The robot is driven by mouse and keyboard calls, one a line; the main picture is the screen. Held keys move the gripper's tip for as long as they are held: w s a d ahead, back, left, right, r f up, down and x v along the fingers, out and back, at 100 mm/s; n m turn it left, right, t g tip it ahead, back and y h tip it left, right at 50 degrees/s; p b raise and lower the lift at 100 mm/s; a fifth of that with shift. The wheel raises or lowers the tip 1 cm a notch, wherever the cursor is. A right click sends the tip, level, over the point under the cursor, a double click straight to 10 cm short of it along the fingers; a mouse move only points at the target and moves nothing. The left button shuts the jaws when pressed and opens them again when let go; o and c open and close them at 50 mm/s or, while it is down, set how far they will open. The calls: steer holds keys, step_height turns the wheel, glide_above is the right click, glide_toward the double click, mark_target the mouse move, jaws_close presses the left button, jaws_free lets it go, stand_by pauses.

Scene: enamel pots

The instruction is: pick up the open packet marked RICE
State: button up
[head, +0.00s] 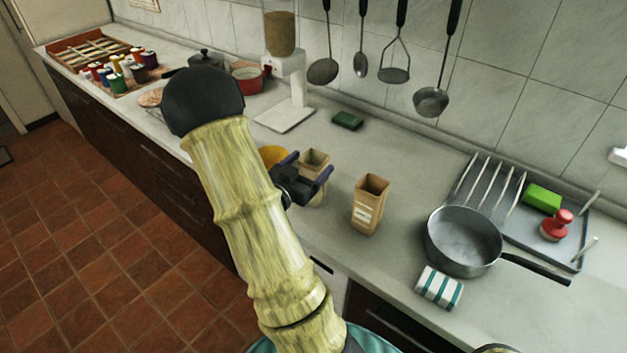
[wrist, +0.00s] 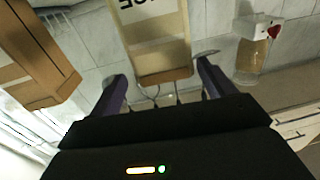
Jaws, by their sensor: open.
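Two open brown paper packets stand on the counter. The nearer one (head: 370,203) stands to the right of my gripper, with a pale label too small to read in the head view. The other packet (head: 314,162) is right by my gripper (head: 308,167), partly hidden by it. In the wrist view, which looks upside down, this packet (wrist: 150,45) shows between my open, empty fingers (wrist: 160,76). Its label is cut off by the frame edge, and the inverted letters seem to end in "CE". I cannot tell how deep the fingers reach around it. The other packet (wrist: 35,60) is at left.
A yellow bowl (head: 271,155) sits just left of my gripper. A dispenser (head: 292,70) stands behind. A pan (head: 463,242), striped cloth (head: 439,288) and rack tray (head: 545,238) fill the right. Utensils hang on the wall. Counter behind the packets is mostly clear.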

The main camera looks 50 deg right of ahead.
mark_target(319, 152)
steer(key=d, duration=0.1)
steer(key=w+d+p, duration=0.1)
steer(key=d, duration=0.3)
steer(key=shift+w+f, duration=0.1)
steer(key=shift+w, duration=0.15)
steer(key=shift+c, duration=0.2)
steer(key=c, duration=1.6)
steer(key=shift+c, duration=0.2)
step_height(319, 152, up, 10)
